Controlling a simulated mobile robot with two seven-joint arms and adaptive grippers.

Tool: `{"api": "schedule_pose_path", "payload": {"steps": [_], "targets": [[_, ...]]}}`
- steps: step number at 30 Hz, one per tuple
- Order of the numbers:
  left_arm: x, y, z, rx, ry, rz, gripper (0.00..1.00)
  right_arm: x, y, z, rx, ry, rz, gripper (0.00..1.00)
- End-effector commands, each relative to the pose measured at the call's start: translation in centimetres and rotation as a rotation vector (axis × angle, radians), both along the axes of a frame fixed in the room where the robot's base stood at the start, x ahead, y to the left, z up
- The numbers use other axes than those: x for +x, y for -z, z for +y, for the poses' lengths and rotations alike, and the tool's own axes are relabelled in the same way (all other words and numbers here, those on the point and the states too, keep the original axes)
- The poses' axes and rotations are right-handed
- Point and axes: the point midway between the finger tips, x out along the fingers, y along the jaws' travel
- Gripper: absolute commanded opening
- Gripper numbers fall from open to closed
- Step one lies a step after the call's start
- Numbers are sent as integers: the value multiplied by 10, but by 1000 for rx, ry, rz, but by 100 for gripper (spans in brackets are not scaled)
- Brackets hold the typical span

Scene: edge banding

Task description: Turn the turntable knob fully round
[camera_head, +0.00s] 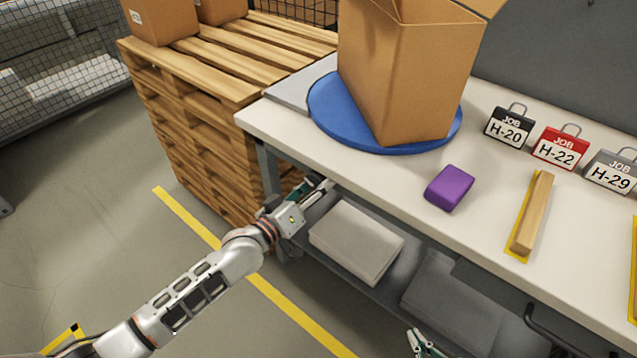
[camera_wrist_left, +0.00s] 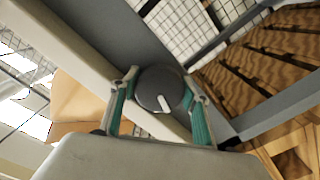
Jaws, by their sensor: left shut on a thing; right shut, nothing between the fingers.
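The blue turntable (camera_head: 335,115) lies on the workbench and carries an open cardboard box (camera_head: 405,75). The knob (camera_wrist_left: 158,82), dark, round and with a white mark, shows in the left wrist view below the bench top. Its white mark points toward the lower part of that picture. My left gripper (camera_head: 320,188) is shut on the knob, with one green-padded finger on each side of it. I cannot make out the knob in the head view. My right gripper (camera_head: 424,343) is shut and empty at the bottom edge of the head view, in front of the bench's lower shelf.
On the bench top (camera_head: 390,172) lie a purple block (camera_head: 449,187) and a wooden strip (camera_head: 533,213) on a yellow marking. Several job tags, including a red one (camera_head: 560,147), stand at the right. A stacked wooden pallet (camera_head: 190,110) stands close left of the bench.

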Motion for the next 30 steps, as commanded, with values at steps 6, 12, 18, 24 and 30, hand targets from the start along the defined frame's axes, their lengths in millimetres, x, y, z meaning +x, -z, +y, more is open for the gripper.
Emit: {"api": "schedule_pose_path", "payload": {"steps": [6, 12, 18, 24, 30], "targets": [[0, -1, 0, 1, -1, -2, 63, 0, 0, 0, 0, -1, -1, 0], [0, -1, 0, 1, 0, -2, 63, 2, -3, 0, -1, -2, -6, 0], [-7, 0, 5, 0, -1, -1, 63, 2, -3, -1, -4, -3, -7, 0], [-30, 1, 22, 2, 0, 1, 63, 2, -3, -1, -2, -2, -7, 0], [-52, 1, 38, 2, 0, 0, 63, 2, -3, -1, -2, -1, -7, 0]]}}
